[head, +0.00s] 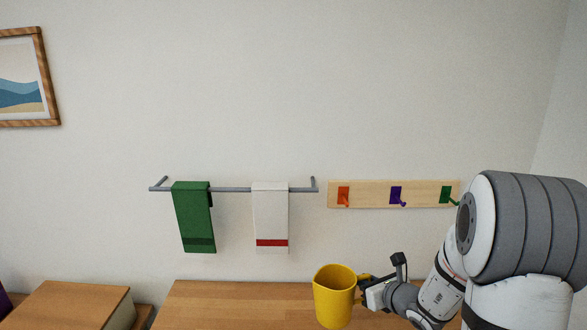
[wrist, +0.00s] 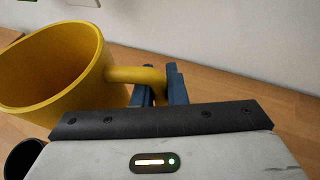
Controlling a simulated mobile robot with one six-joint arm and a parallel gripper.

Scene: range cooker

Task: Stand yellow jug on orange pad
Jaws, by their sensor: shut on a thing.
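The yellow jug (head: 334,300) is upright in the head view, in front of the wooden counter's back part. In the wrist view the jug (wrist: 62,75) fills the upper left, with its open mouth showing and its handle pointing right. My gripper (head: 364,284) is at the jug's right side. In the wrist view the fingers of my gripper (wrist: 160,88) are shut on the handle. I cannot tell for sure whether the jug's base is clear of the counter. The orange pad does not show in either view.
A wooden counter (head: 230,300) runs along the wall. Above it hang a rail with a green towel (head: 193,215) and a white towel (head: 270,215), and a board with coloured hooks (head: 370,194). A wooden-topped block (head: 75,302) stands left. A dark round object (wrist: 22,158) shows beside the jug.

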